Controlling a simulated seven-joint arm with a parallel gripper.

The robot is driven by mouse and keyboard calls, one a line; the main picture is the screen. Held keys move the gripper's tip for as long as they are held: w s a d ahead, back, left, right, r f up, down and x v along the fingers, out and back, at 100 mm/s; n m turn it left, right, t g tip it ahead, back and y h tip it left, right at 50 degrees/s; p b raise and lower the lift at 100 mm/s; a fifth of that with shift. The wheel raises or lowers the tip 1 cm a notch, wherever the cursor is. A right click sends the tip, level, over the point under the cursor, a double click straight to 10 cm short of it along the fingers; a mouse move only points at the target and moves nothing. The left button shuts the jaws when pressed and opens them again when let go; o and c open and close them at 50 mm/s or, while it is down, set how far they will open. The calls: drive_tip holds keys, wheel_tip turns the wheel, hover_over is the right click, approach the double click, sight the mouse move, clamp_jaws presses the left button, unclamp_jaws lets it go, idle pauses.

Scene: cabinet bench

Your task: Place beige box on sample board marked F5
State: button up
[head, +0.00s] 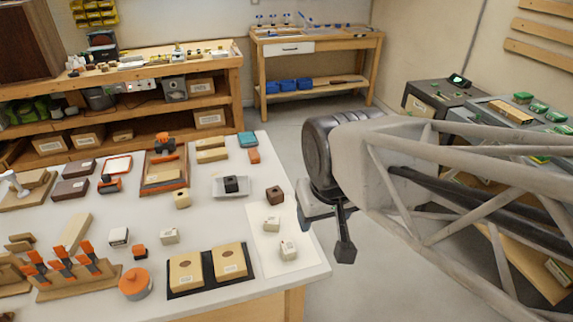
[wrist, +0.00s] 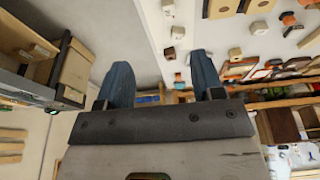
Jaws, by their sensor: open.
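Several small beige boxes are on the white bench. Two pale ones, a rear box (head: 271,224) and a front box (head: 288,249), stand on a white board (head: 265,258) near the bench's right edge. A pale box (head: 170,236) and a yellowish-beige one (head: 182,199) stand farther left. Two larger tan boxes (head: 187,271) lie on a black board (head: 209,289) at the front. No F5 mark is readable, so I cannot tell which board bears it. My gripper (head: 343,240) is beyond the bench's right edge. In the wrist view, my gripper (wrist: 160,84) is open and empty.
A white tray (head: 218,190) holds a black block, with a brown block (head: 274,195) to its right. An orange round container (head: 136,284) and a rack with orange clips (head: 65,270) are at front left. Open floor lies right of the bench; a green-topped grey unit (head: 498,108) stands farther right.

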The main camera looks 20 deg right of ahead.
drive_tip(key=shift+s+r, duration=0.3)
drive_tip(key=shift+r, duration=0.15)
drive_tip(key=shift+o, duration=0.5)
drive_tip(key=o, duration=0.3)
drive_tip(key=m+g+y, duration=0.2)
drive_tip(key=m+g, duration=0.1)
drive_tip(key=m, duration=1.4)
hover_over(292, 244)
wheel_tip(292, 244, down, 24)
drive_tip(key=shift+r, duration=0.15)
drive_tip(key=shift+f+m, duration=0.25)
drive_tip(key=shift+m, duration=0.15)
